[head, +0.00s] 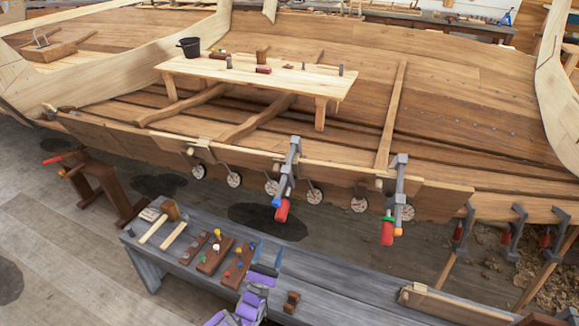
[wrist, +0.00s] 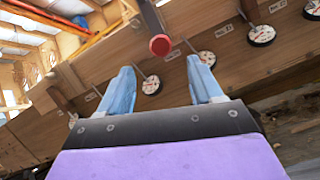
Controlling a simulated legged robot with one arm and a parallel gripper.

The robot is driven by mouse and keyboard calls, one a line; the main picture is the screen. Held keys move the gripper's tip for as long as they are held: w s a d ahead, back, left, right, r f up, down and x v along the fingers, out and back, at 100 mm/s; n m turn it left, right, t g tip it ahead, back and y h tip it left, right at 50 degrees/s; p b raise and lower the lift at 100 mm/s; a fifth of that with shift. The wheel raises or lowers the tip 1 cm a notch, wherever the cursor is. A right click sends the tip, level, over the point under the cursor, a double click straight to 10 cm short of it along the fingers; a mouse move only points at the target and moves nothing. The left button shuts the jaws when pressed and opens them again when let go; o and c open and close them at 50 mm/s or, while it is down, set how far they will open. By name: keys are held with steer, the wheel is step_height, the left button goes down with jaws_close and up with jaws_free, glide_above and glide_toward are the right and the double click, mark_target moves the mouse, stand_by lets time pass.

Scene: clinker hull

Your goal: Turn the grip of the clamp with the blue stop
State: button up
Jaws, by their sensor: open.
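The clamp with the blue stop (head: 287,172) hangs on the edge of the hull planking, left of a second clamp. Its blue stop (head: 277,201) is small and sits just above its red grip (head: 282,211). In the wrist view a round red grip end (wrist: 160,46) shows ahead of my gripper (wrist: 160,72), between and slightly beyond the two blue fingers. The fingers are wide apart with nothing between them, and they look clear of the grip. In the head view my gripper (head: 268,252) is over the bench, below and left of the red grip.
Round white dials (head: 314,196) line the plank. Mallets, blocks and pegs lie on the grey bench (head: 330,275) below. More clamps (head: 515,228) hang at the right.

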mark_target(283, 211)
steer(key=shift+r, duration=0.1)
steer(key=s+a+r+m+g+y+p, duration=0.1)
steer(key=s+r+m+g+y+p, duration=0.15)
steer(key=m, duration=1.25)
steer(key=s+r+m+g+y+p, duration=0.1)
steer(key=s+r+m+g+p, duration=0.2)
steer(key=m, duration=1.2)
steer(key=shift+g, duration=0.65)
steer(key=b+x, duration=0.1)
steer(key=x, duration=0.4)
steer(key=b+x, duration=0.1)
steer(key=x, duration=0.5)
steer(key=b+x, duration=0.1)
steer(key=x, duration=0.5)
steer(key=shift+w+a+r, duration=0.15)
steer(key=shift+a+r, duration=0.05)
steer(key=shift+r, duration=0.2)
steer(key=shift+c, duration=0.5)
